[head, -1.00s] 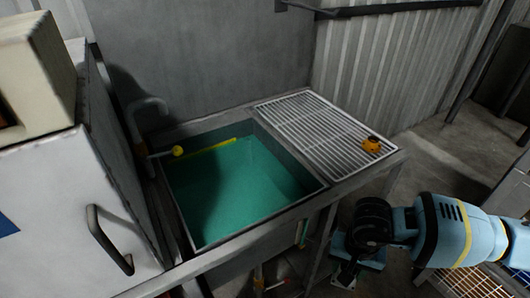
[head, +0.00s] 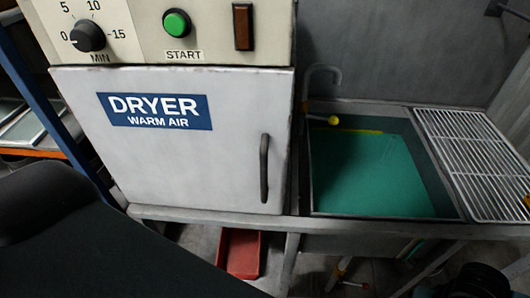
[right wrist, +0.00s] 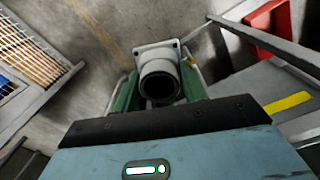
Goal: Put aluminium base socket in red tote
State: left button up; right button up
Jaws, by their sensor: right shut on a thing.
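A grey aluminium base socket (right wrist: 156,53), with a squarish flange and a round dark opening, shows in the right wrist view. My right gripper (right wrist: 158,88) is shut on it, with a green finger on either side. The socket is held above the floor. The red tote (head: 242,253) stands low beneath the dryer bench in the head view, partly hidden by the bench frame. A red shape at the upper right of the right wrist view looks like the same tote (right wrist: 268,24), apart from the socket. My left gripper is not in view.
The dryer (head: 180,160) with a shut door stands on the bench. A sink basin with green liquid (head: 370,175) and a slatted drainboard (head: 475,160) lie to its right. Bench legs and rails (head: 289,262) stand beside the tote. A wire-topped rack (right wrist: 30,50) is at left in the wrist view.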

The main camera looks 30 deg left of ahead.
aim_at(243, 241)
jog(key=k+j+u, duration=0.25)
jog(key=j, duration=0.5)
jog(key=k+j+u, duration=0.2)
jog(key=j, duration=0.55)
jog(key=k+j+u, duration=0.1)
jog(key=j+u, duration=0.15)
jog(key=j, duration=0.55)
jog(key=j+u, duration=0.25)
jog(key=j, duration=0.55)
